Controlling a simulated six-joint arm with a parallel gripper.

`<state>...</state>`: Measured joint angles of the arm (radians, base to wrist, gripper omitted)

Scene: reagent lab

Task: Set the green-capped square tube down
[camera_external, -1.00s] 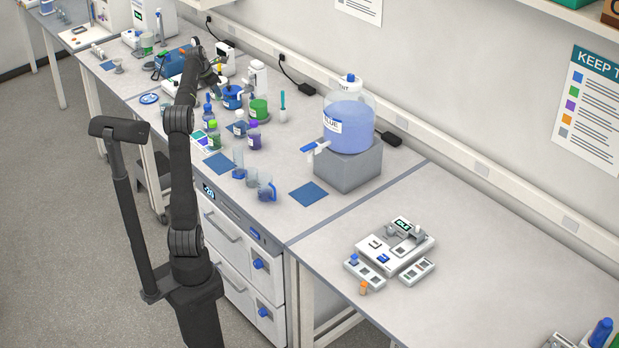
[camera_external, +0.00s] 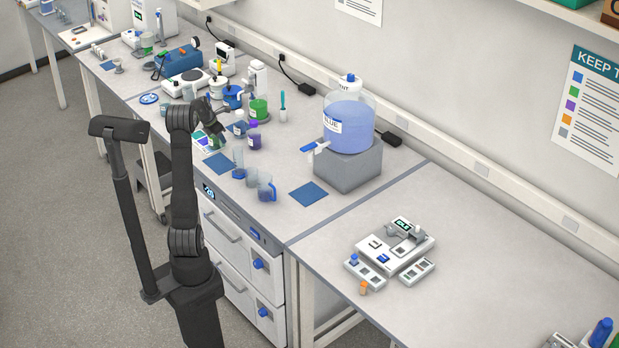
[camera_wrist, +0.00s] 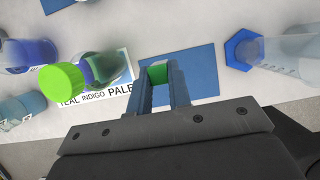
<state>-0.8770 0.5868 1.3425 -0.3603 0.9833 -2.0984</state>
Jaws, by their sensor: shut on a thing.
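My gripper (camera_wrist: 160,85) is shut on the green-capped square tube (camera_wrist: 158,73). Only its green top shows between the fingers, and the rest is hidden. In the wrist view they appear over the left part of a blue mat (camera_wrist: 200,72); I cannot tell the height of the tube above it. In the external view my gripper (camera_external: 216,133) is low over the bench, just behind the blue mat (camera_external: 219,164). The tube cannot be made out there.
A clear cylinder with a blue hexagonal foot (camera_wrist: 243,50) stands right. Beakers (camera_external: 267,189) and a purple-capped bottle (camera_external: 254,138) are near. Another blue mat (camera_external: 309,194) is bare.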

